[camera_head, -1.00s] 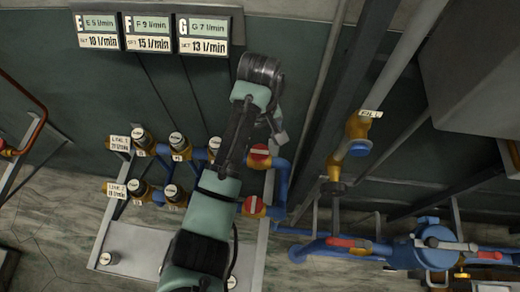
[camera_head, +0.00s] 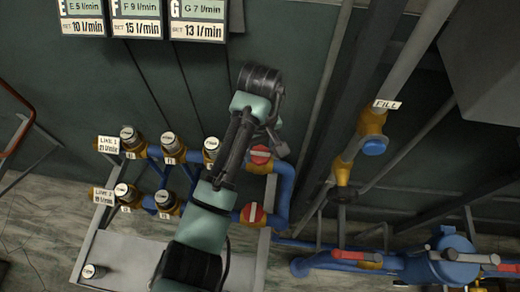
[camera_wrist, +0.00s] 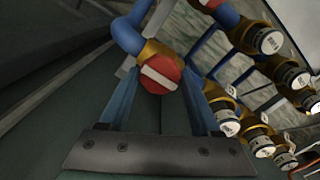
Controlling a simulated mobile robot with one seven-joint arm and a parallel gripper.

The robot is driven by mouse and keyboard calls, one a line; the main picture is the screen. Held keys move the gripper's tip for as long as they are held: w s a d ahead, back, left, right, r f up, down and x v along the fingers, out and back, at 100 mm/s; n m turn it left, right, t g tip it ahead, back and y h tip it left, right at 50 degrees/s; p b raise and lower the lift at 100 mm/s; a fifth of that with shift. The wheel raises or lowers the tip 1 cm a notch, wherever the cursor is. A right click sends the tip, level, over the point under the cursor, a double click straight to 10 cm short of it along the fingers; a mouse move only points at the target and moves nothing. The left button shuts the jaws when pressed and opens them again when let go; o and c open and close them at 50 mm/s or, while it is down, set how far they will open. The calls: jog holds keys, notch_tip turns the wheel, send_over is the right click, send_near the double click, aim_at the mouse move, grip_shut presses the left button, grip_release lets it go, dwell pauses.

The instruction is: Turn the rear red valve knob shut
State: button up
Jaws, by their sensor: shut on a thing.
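The rear red valve knob (camera_head: 260,155) has a white bar across its face, and sits on a brass fitting at the end of a blue pipe. In the wrist view, the rear red knob (camera_wrist: 163,71) lies between the two blue fingers of my gripper (camera_wrist: 160,84), with its white bar tilted. My gripper is shut on this knob. In the head view my arm comes from below and bends over beside the knob; the fingers cannot be made out there. A second red knob (camera_head: 252,214) sits on the lower row, and its edge shows at the top of the wrist view.
Two rows of valves with white-topped knobs (camera_head: 170,139) stand left of the red knobs. Flow labels (camera_head: 140,18) hang on the wall. At right are a yellow FILL pipe fitting (camera_head: 372,124) and a blue pump-like body (camera_head: 455,263) with red handles.

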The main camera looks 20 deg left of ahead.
grip_shut()
jog(key=shift+r+m+p, duration=0.2)
jog(key=shift+m+p, duration=0.35)
jog(key=shift+m, duration=0.35)
jog(key=shift+f+m+p, duration=0.15)
jog(key=shift+m+p, duration=0.25)
jog(key=shift+m, duration=1)
jog(key=m+p, duration=0.1)
jog(key=m, duration=0.1)
jog(key=shift+m, duration=0.4)
jog(key=shift+m+p, duration=0.3)
jog(key=shift+m, duration=0.5)
